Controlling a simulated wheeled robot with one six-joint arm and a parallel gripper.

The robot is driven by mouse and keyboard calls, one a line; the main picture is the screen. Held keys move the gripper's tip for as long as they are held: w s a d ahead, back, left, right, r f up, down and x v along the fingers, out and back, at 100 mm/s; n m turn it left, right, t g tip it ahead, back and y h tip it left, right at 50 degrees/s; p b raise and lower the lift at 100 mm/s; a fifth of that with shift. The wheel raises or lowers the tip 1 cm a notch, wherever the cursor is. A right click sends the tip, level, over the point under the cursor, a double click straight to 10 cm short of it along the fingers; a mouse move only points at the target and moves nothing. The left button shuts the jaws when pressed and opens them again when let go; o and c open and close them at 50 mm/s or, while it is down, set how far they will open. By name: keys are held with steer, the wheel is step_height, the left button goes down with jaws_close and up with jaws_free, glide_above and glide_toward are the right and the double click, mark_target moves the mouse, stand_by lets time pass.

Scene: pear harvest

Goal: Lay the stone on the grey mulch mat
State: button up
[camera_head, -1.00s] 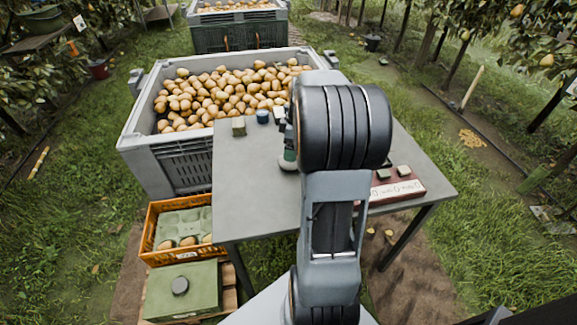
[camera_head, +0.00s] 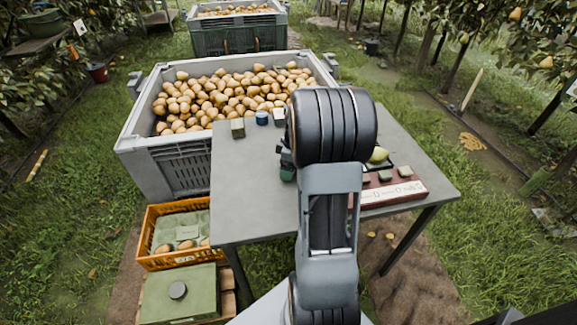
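My arm rises through the middle of the view and covers part of the grey table (camera_head: 250,205). Dark parts that look like the edge of my gripper (camera_head: 286,158) show at the left of the arm; its fingers are mostly hidden. A small green thing (camera_head: 288,174) shows just below them; I cannot tell whether it is held. I cannot make out a grey mulch mat for certain.
A grey bin (camera_head: 140,140) of pears stands behind the table. An orange crate (camera_head: 150,240) is at the left. A small block (camera_head: 238,128) and a blue cup (camera_head: 262,118) are on the table. A pear (camera_head: 379,154) and a red-brown box (camera_head: 400,190) are at the right.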

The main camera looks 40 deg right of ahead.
steer(key=shift+c, duration=0.2)
steer(key=c, duration=1.2)
steer(key=shift+r, duration=0.15)
steer(key=shift+c, duration=0.2)
